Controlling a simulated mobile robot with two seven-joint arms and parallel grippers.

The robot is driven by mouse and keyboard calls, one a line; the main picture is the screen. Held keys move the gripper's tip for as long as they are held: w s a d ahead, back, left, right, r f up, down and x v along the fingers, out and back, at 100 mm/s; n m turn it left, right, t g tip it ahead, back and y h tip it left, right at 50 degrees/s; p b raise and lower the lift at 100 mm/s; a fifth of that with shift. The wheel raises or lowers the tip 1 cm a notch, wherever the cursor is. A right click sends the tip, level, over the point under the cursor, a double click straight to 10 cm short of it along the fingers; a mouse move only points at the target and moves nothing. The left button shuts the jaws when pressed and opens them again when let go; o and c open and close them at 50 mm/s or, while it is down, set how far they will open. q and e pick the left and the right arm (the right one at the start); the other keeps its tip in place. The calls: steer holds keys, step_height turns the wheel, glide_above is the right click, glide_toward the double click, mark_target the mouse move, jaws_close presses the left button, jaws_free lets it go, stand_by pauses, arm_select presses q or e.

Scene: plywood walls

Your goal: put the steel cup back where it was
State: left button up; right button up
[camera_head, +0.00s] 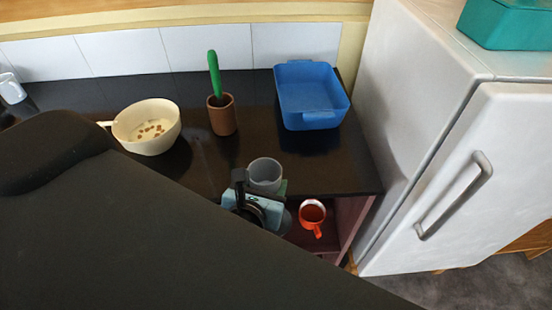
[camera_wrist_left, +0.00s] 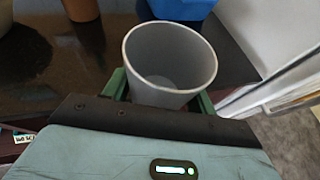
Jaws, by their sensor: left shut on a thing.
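The steel cup (camera_head: 265,173) is a plain grey, open-topped cup. It is upright between the green fingers of my left gripper (camera_head: 280,188), which is shut on it. In the head view the cup is over the front part of the black counter. In the left wrist view the cup (camera_wrist_left: 168,58) looks empty, and the gripper's green fingers (camera_wrist_left: 160,98) show on both sides of it. I cannot tell whether its base touches the counter. My right gripper is not in view.
On the black counter (camera_head: 340,172) are a cream bowl (camera_head: 147,127) with brown bits, a brown pot (camera_head: 222,118) with a green-handled tool, and a blue tray (camera_head: 311,96). A red mug (camera_head: 312,216) sits lower, on a shelf. A white fridge (camera_head: 440,150) bounds the right.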

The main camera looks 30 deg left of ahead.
arm_select(q)
glide_above(265, 154)
steer(key=shift+f, duration=2.5)
steer(key=shift+f, duration=0.1)
steer(key=o, duration=1)
steer(key=shift+f, duration=0.1)
steer(key=shift+o, duration=0.2)
steer(key=shift+s+r, duration=0.1)
steer(key=shift+r, duration=0.15)
steer(key=v, duration=1.2)
